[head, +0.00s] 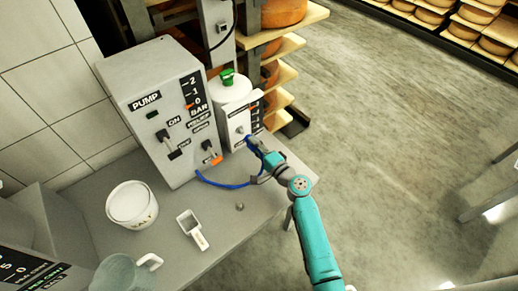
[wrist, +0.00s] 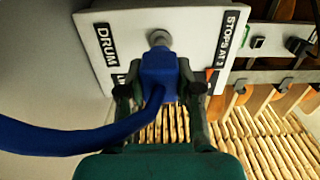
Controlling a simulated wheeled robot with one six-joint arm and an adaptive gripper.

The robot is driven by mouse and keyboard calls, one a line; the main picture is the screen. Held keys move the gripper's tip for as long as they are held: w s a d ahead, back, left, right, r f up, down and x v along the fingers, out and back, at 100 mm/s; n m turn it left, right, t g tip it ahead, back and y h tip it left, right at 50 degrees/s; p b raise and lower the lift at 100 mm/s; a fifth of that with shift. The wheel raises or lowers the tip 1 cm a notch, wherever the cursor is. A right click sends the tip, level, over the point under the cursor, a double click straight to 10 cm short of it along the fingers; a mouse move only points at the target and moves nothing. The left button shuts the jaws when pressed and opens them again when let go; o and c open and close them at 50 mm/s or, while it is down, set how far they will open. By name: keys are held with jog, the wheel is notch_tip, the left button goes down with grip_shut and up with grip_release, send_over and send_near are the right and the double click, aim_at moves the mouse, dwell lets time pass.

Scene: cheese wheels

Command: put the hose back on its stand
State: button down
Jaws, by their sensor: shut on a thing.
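The blue hose (head: 222,185) runs from the pump box in a low loop over the bench to my gripper (head: 253,147). Its blue end block (wrist: 159,68) is between my two fingers in the wrist view, and my gripper (wrist: 160,95) is shut on it. The block is right at a round grey metal fitting (wrist: 159,38) on the white panel marked DRUM (wrist: 125,25). I cannot tell whether the block is seated on the fitting or just in front of it. I cannot clearly make out a separate hose stand.
The pump box (head: 150,85) with switches stands left of the white drum unit (head: 233,97) with its green cap. A white tub (head: 132,205), a scoop (head: 192,228) and a jug (head: 125,273) are on the grey bench (head: 165,240). Cheese shelves (head: 300,15) stand behind.

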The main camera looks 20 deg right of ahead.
aim_at(248, 137)
jog(key=shift+w+a, duration=0.2)
jog(key=shift+w, duration=0.35)
jog(key=shift+x, duration=1.6)
dwell(1.2)
jog(key=c, duration=0.7)
grip_release()
jog(key=shift+s, duration=0.15)
jog(key=v, duration=1.1)
jog(key=shift+s, duration=0.4)
jog(key=shift+d+r, duration=0.1)
jog(key=shift+d, duration=0.1)
